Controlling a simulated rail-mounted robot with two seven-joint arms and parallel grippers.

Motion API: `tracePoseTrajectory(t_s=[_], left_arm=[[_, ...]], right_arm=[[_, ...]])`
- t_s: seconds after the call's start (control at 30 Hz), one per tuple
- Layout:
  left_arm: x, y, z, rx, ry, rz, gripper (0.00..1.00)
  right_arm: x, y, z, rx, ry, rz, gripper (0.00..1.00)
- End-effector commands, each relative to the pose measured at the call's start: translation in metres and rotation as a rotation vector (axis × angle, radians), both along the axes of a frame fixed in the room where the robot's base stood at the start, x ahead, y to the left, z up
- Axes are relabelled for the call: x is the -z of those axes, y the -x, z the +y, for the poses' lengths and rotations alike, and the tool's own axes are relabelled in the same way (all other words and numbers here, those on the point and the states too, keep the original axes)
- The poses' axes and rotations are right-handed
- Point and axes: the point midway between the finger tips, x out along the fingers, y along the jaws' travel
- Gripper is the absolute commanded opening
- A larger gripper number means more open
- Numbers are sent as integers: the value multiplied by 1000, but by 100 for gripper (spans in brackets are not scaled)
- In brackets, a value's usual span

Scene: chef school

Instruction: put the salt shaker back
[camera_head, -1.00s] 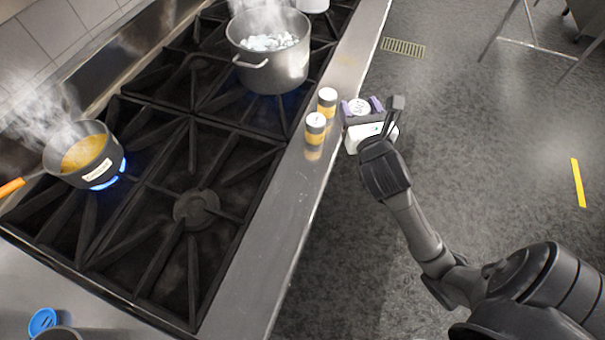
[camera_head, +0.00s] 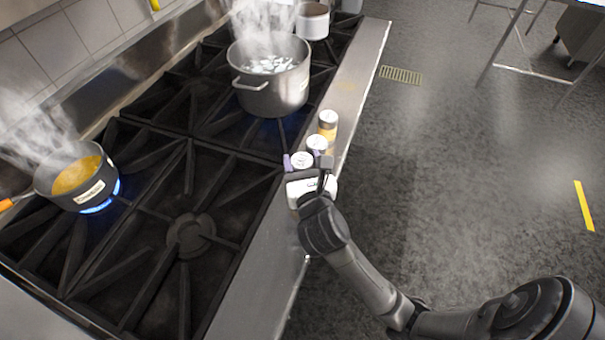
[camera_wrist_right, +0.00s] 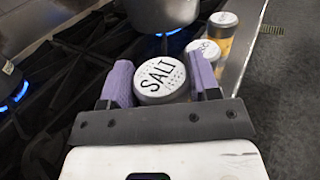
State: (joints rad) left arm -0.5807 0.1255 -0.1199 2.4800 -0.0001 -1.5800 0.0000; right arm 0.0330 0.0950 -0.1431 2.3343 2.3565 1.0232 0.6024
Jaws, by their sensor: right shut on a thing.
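The salt shaker (camera_wrist_right: 161,80) has a white lid marked SALT and sits between the purple fingers of my right gripper (camera_wrist_right: 160,86) in the right wrist view. In the head view the shaker's lid (camera_head: 301,159) shows at the fingertips of my right gripper (camera_head: 303,162), over the steel front ledge (camera_head: 262,240) of the stove. The gripper is shut on the shaker. The shaker's base is hidden, so I cannot tell whether it touches the ledge. My left gripper is not in view.
Two yellow-banded shakers stand on the ledge just beyond: a near one (camera_head: 316,143) and a far one (camera_head: 328,124). A smaller steaming pan (camera_head: 90,190) sits at left over a blue flame. The ledge nearer me is clear.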

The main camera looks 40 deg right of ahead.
Motion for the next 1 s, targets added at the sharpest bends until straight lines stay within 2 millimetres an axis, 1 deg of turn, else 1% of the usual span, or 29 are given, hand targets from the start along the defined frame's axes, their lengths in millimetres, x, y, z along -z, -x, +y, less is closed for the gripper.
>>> tracePoseTrajectory(t_s=[0.13, 0.3, 0.37, 0.67, 0.8, 0.83, 1.0], left_arm=[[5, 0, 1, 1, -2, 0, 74], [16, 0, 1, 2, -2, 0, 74], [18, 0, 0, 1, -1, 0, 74], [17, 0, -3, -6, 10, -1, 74], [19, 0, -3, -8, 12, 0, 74], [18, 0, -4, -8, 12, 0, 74], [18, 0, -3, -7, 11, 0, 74]], right_arm=[[10, 0, 0, 0, 1, 2, 27], [33, 0, 0, 0, 1, 2, 27], [39, 0, 0, 0, 1, 2, 27], [40, 0, 0, -1, 0, -1, 27], [44, 0, 0, 0, 0, 0, 27], [43, 0, 0, 0, 0, 1, 58], [43, 0, 0, 0, 0, 1, 74]])
